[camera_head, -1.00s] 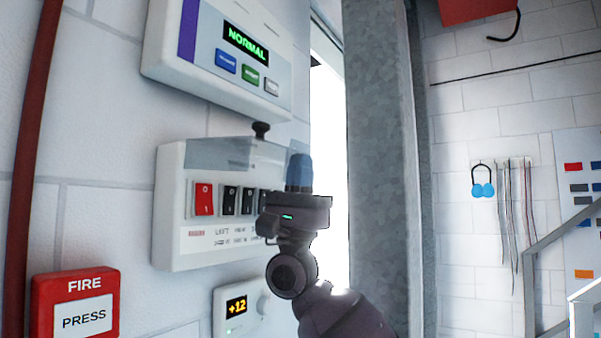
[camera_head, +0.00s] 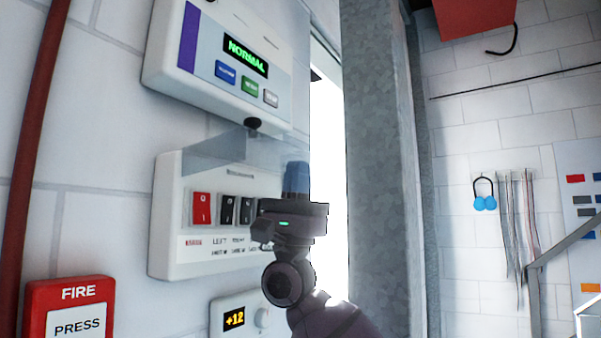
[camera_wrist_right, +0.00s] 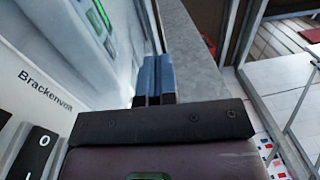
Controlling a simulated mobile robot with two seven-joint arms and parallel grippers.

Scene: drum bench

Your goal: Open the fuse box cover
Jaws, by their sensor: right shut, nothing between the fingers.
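The white fuse box (camera_head: 168,215) is on the wall at centre left, with a red switch (camera_head: 201,208) and several black switches in its front. Its clear cover (camera_head: 215,153) is raised and tilted out from the top of the box, leaving the switches bare. A black knob (camera_head: 253,123) sits at the cover's upper outer edge. My right gripper (camera_head: 296,176) is at the box's right side with blue fingers shut and empty, pointing up. The cover's right part seems to overlap the fingertips; touch cannot be told. In the wrist view the shut fingers (camera_wrist_right: 153,77) show. My left gripper is out of view.
A panel reading NORMAL (camera_head: 215,30) hangs just above the fuse box. A +12 dial unit (camera_head: 235,318) and a red fire call point (camera_head: 68,292) are below. A grey metal column (camera_head: 380,170) stands close on the right.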

